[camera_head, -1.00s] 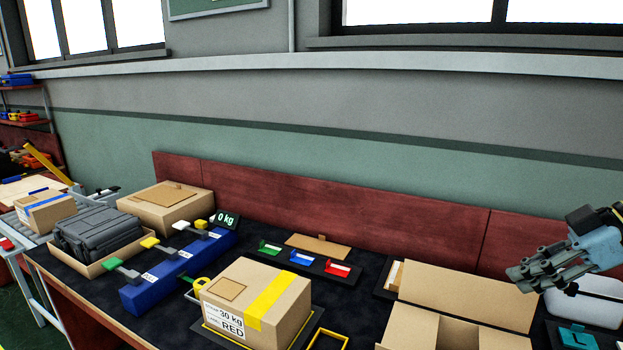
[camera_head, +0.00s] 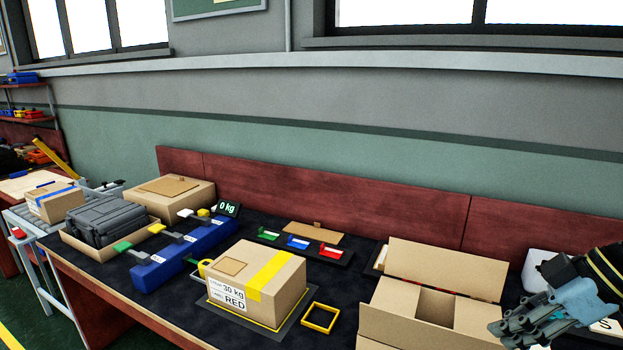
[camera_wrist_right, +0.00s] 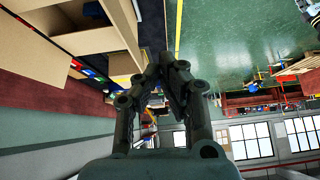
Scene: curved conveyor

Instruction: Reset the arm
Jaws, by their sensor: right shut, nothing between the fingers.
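My right gripper (camera_head: 528,325) is at the lower right of the head view, beside the open cardboard box. Its grey fingers are together with nothing between them. In the right wrist view the closed fingers (camera_wrist_right: 163,62) point up the picture, over the room's floor and the table side. My left gripper is in neither view.
An open cardboard box (camera_head: 392,322) stands just left of my right gripper. A taped box labelled 30 kg RED (camera_head: 275,310) sits mid-table. A blue block (camera_head: 165,270), a grey case (camera_head: 105,218) and colored switches (camera_head: 298,243) are further left and back. A red board (camera_head: 330,197) runs behind.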

